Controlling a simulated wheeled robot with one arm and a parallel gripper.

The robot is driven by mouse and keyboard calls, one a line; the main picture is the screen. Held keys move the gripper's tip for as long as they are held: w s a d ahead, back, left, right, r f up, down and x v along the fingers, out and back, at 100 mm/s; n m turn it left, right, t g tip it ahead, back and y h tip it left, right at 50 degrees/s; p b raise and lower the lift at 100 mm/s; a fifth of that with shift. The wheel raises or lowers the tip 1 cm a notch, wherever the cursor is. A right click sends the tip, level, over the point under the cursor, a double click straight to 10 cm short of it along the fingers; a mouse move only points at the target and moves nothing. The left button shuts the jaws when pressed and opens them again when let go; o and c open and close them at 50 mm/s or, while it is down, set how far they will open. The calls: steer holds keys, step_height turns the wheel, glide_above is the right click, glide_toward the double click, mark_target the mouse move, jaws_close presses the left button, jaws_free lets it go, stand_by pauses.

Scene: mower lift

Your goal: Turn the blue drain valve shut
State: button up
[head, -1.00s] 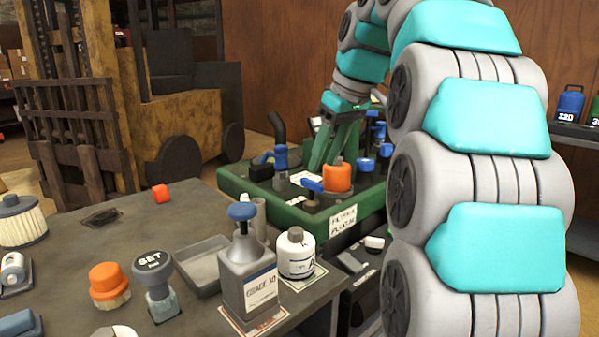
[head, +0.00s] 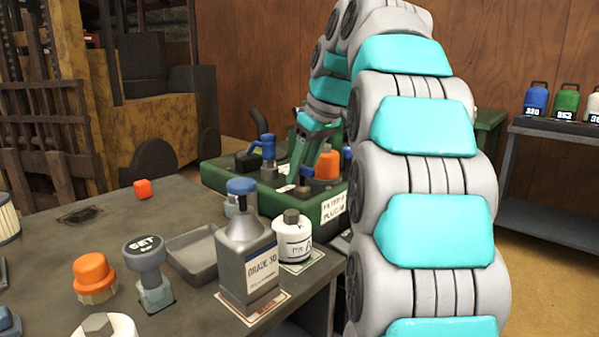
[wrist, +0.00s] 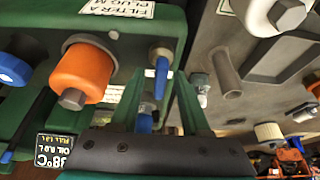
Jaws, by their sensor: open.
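The blue valve lever (wrist: 161,78) with a metal fitting shows in the wrist view, beside the orange cap (wrist: 82,72) on the green mower housing (wrist: 30,125). My gripper (wrist: 159,82) is open, with its green fingers on either side of the lever in that view. I cannot tell whether they touch it. In the head view my gripper (head: 298,176) points down at the housing's front, left of the orange cap (head: 327,165), and largely hides the lever.
A blue-capped fitting (head: 268,148) stands on the housing just left of my gripper. The grey workbench (head: 120,225) in front holds a Grade 30 bottle (head: 248,265), a white bottle (head: 293,240) and a tray (head: 193,257). A shelf with coloured cans (head: 567,98) stands right.

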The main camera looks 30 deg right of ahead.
steer(key=shift+c, duration=0.2)
jaws_close()
steer(key=shift+r+m, duration=0.1)
steer(key=shift+m, duration=0.2)
steer(key=m+h+p, duration=0.1)
steer(key=m, duration=0.1)
steer(key=shift+m, duration=0.3)
steer(key=m+h+p, duration=0.2)
steer(key=m, duration=0.3)
steer(key=shift+m, duration=0.3)
steer(key=m+g+h+p, duration=0.1)
steer(key=m+h, duration=0.1)
steer(key=m, duration=0.2)
steer(key=m+g, duration=0.1)
steer(key=m, duration=0.4)
steer(key=shift+g+h, duration=0.4)
